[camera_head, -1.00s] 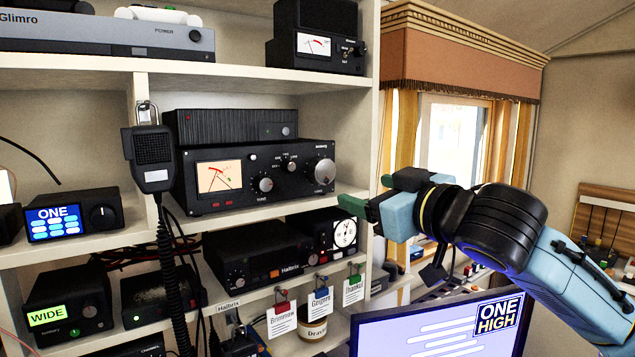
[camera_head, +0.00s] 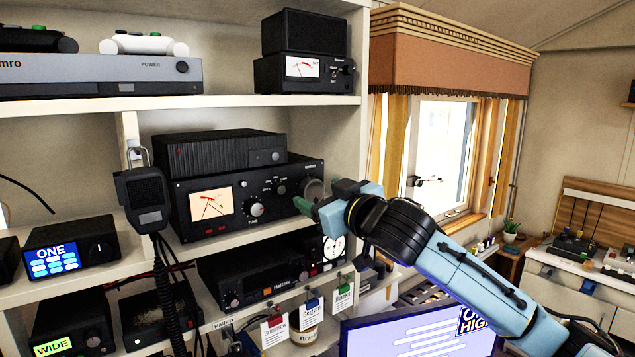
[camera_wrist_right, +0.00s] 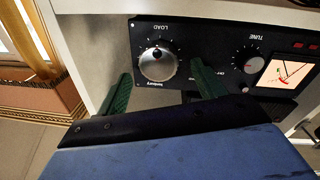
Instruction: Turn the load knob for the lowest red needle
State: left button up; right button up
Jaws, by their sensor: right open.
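The black tuner (camera_head: 230,222) stands on the middle shelf. Its silver load knob (camera_head: 314,188) is at the right end of the front, partly hidden by my right gripper (camera_head: 317,194). In the right wrist view the load knob (camera_wrist_right: 158,62), labelled LOAD, shows upside down between the two green fingers of my right gripper (camera_wrist_right: 162,70). The fingers are open, one on each side of the knob; I cannot tell whether they touch it. The lit meter (camera_head: 212,203) shows thin red needles, also in the right wrist view (camera_wrist_right: 288,73); their exact reading is too small to tell. My left gripper is not in view.
The tune knob (camera_head: 257,209) sits left of the load knob. A hand microphone (camera_head: 144,198) hangs on the shelf divider. A black radio (camera_head: 262,277) with hanging tags is on the shelf below. A monitor (camera_head: 400,335) stands in front. The window side at right is open.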

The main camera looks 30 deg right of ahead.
jog(key=shift+w, duration=1.05)
jog(key=c, duration=1)
jog(key=shift+o, duration=0.2)
jog(key=n, duration=0.5)
jog(key=shift+f+n, duration=0.15)
jog(key=shift+n, duration=0.15)
jog(key=n, duration=0.4)
jog(key=shift+f+n+t, duration=0.1)
jog(key=shift+n+t, duration=0.3)
jog(key=shift+c, duration=0.2)
jog(key=shift+y, duration=0.3)
